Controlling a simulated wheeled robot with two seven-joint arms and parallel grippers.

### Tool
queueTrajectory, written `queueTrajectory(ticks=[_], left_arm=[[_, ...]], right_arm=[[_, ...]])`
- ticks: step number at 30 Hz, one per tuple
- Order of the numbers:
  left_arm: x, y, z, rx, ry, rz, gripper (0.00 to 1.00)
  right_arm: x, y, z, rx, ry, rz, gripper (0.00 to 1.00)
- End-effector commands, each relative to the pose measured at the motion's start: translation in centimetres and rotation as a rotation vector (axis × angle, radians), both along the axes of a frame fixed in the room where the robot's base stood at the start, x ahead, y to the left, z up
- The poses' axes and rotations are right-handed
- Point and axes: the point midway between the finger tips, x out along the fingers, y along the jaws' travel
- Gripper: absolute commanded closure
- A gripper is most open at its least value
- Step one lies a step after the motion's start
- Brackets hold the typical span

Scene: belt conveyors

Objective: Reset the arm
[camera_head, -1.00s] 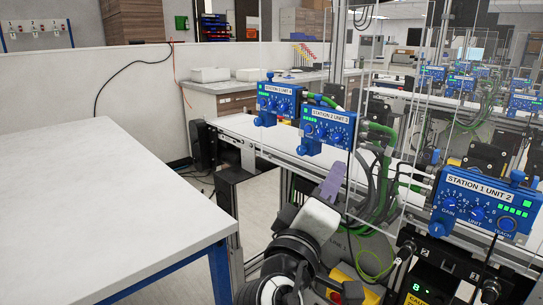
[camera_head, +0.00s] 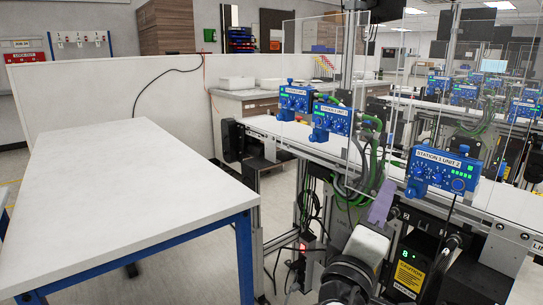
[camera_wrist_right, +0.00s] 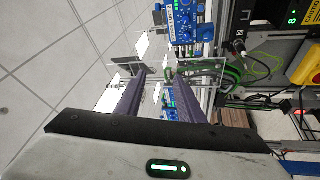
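My right arm (camera_head: 360,255) comes in at the bottom of the head view, right of the middle, in front of the conveyor equipment. Its right gripper (camera_head: 381,203) shows as a purple finger beyond a pale wrist housing. In the right wrist view, the two dark purple fingers of this gripper (camera_wrist_right: 160,88) stand apart with a gap and nothing held between them. My left arm and left gripper are not in the head view.
A white table (camera_head: 120,195) with blue legs stands at the left, with a bare top. A white conveyor belt (camera_head: 290,133) runs behind my gripper, with blue control units (camera_head: 445,170) and clear panels above it. A black box with a caution label (camera_head: 412,272) is right of my arm. Floor shows between table and conveyor.

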Motion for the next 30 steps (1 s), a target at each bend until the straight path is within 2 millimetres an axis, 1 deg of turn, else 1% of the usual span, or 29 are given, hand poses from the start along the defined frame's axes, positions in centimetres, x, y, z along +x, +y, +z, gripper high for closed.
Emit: queueTrajectory(ticks=[1, 2, 10, 15, 20, 21, 26, 29, 30], left_arm=[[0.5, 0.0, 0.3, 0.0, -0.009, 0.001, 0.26], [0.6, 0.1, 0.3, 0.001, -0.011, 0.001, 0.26], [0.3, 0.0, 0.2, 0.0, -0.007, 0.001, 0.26], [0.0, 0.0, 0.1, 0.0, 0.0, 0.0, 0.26], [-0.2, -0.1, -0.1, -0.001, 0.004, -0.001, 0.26], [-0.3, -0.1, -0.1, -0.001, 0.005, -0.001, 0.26], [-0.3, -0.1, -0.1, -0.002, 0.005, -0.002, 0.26], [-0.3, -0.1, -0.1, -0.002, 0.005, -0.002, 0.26], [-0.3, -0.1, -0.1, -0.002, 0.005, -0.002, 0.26]], right_arm=[[0.0, -1.1, -0.1, -0.041, -0.001, -0.017, 0.65], [0.1, -1.7, -0.2, -0.062, -0.001, -0.026, 0.65], [0.1, -8.0, -0.2, -0.29, -0.001, -0.118, 0.65], [-0.2, -12.0, 0.5, -0.438, -0.001, -0.179, 0.65], [-0.7, -15.4, 1.7, -0.565, -0.001, -0.23, 0.65], [-0.3, -15.1, -0.6, -0.531, 0.044, -0.189, 0.65], [0.5, -15.4, -7.1, -0.436, 0.179, -0.07, 0.65], [0.4, -15.5, -11.8, -0.361, 0.269, 0.007, 0.65], [0.2, -15.5, -13.8, -0.325, 0.308, 0.039, 0.65]])
